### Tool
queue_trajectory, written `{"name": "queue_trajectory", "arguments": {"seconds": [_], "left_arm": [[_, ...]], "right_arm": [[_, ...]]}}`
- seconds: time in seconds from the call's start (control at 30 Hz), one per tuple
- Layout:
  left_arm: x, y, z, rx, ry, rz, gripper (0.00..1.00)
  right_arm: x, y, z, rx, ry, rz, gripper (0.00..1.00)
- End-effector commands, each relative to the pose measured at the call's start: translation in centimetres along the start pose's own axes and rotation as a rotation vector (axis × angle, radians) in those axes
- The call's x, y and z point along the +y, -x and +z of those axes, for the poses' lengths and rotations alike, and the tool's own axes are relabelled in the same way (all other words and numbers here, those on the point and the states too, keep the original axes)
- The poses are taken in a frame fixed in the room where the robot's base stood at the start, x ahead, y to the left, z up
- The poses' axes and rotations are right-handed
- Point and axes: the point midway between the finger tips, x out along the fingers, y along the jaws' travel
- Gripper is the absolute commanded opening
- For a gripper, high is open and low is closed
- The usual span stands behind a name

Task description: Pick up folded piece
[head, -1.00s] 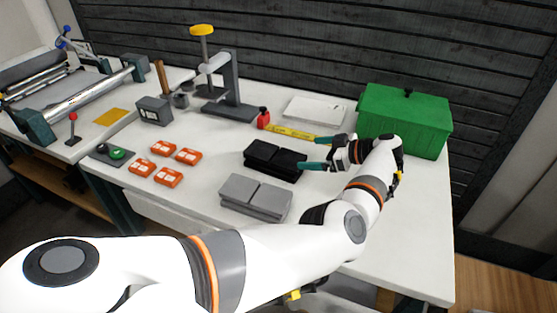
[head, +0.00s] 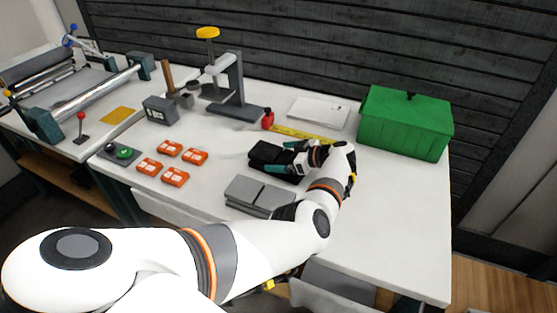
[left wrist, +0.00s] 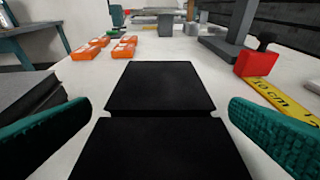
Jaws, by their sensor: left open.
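A black folded piece (head: 262,153), with a crease across its middle, lies flat on the white table. A grey folded piece (head: 258,193) of similar shape lies in front of it, nearer to me. My left gripper (head: 279,157) is open at the black piece and partly covers it in the head view. In the left wrist view, the black folded piece (left wrist: 160,88) fills the middle between the two teal fingers of the left gripper (left wrist: 163,112), one on each side, with nothing gripped. The grey piece (left wrist: 30,95) shows at the left edge there. My right gripper is not in view.
A green box (head: 405,122) stands at the back right. A dark press (head: 235,95) and several orange packets (head: 175,177) are to the left. The table's right part is clear.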

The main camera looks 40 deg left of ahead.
Motion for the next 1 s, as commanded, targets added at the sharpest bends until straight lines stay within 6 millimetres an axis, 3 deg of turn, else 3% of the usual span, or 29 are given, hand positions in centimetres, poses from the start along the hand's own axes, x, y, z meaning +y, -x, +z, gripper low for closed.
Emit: {"name": "queue_trajectory", "arguments": {"seconds": [0.13, 0.43, 0.73, 1.0], "left_arm": [[0.0, 0.1, -0.1, 0.001, 0.0, -0.001, 1.0], [-0.1, 0.1, 0.0, 0.0, 0.001, -0.001, 0.54], [-0.1, 0.5, 0.8, 0.001, 0.002, -0.002, 0.54], [0.0, 2.5, 5.5, 0.001, 0.006, -0.001, 0.54]], "right_arm": [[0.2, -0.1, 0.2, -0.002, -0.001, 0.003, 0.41], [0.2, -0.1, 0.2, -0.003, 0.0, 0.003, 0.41], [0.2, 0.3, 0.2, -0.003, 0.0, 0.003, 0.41], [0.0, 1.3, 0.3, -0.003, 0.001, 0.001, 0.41]]}}
